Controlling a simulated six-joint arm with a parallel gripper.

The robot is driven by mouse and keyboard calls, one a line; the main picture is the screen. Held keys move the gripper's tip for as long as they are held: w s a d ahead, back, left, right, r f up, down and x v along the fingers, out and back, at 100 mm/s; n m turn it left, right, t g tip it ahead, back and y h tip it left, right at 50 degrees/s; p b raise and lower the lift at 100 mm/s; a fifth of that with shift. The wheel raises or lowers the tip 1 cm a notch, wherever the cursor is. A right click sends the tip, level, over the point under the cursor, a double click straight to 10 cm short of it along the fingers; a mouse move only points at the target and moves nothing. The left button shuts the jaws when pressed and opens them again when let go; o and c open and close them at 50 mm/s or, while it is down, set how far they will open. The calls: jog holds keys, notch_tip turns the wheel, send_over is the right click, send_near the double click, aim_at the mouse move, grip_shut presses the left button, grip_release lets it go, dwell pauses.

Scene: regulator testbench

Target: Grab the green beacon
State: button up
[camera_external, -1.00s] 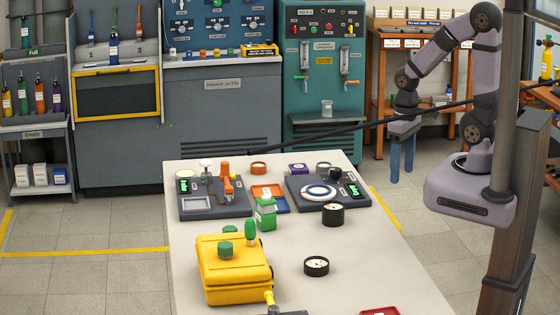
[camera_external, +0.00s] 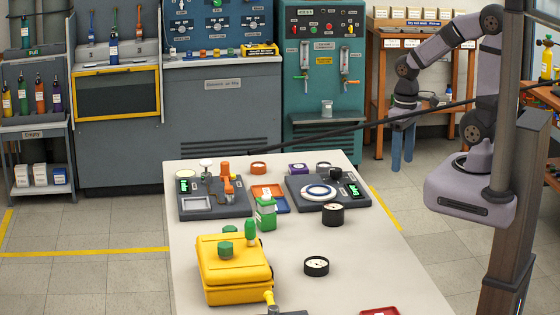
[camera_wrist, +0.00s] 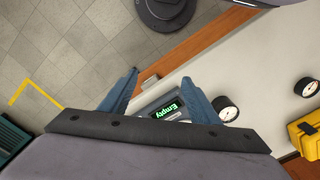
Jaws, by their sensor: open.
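A green, round-topped piece (camera_external: 250,232) stands upright at the yellow case (camera_external: 235,275) on the table. A shorter green knob (camera_external: 226,249) sits on top of the case. I cannot tell for sure which is the green beacon. My gripper (camera_external: 401,165) hangs open and empty beyond the table's right side, pointing down, well away from both. The yellow case (camera_wrist: 305,135) shows at the right edge there, with no green piece visible.
A green box (camera_external: 265,215) stands behind the case. Two dark gauges (camera_external: 316,266) (camera_external: 333,214) are on the table's right half. Two grey devices (camera_external: 214,196) (camera_external: 327,191) lie at the back. A dark cable (camera_external: 420,115) crosses in front of my arm.

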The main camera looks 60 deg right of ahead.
jog(key=w+a+f+n+h+b, duration=0.1)
jog(key=w+n+h+b, duration=0.55)
jog(key=w+n, duration=0.45)
notch_tip(320, 180, up, 2)
jog(key=n+t+h+b, duration=0.3)
jog(key=n+t+b, duration=0.7)
jog(key=n+t, duration=0.7)
send_over(270, 207)
jog(key=s, duration=0.1)
jog(key=n+g, duration=0.2)
jog(key=f, duration=0.8)
jog(key=shift+s+a+f, duration=0.1)
jog(key=shift+a, duration=0.25)
jog(key=shift+f, duration=0.35)
jog(key=shift+p+x, duration=1.35)
jog(key=shift+x, duration=2.35)
jog(key=shift+a+r, duration=0.1)
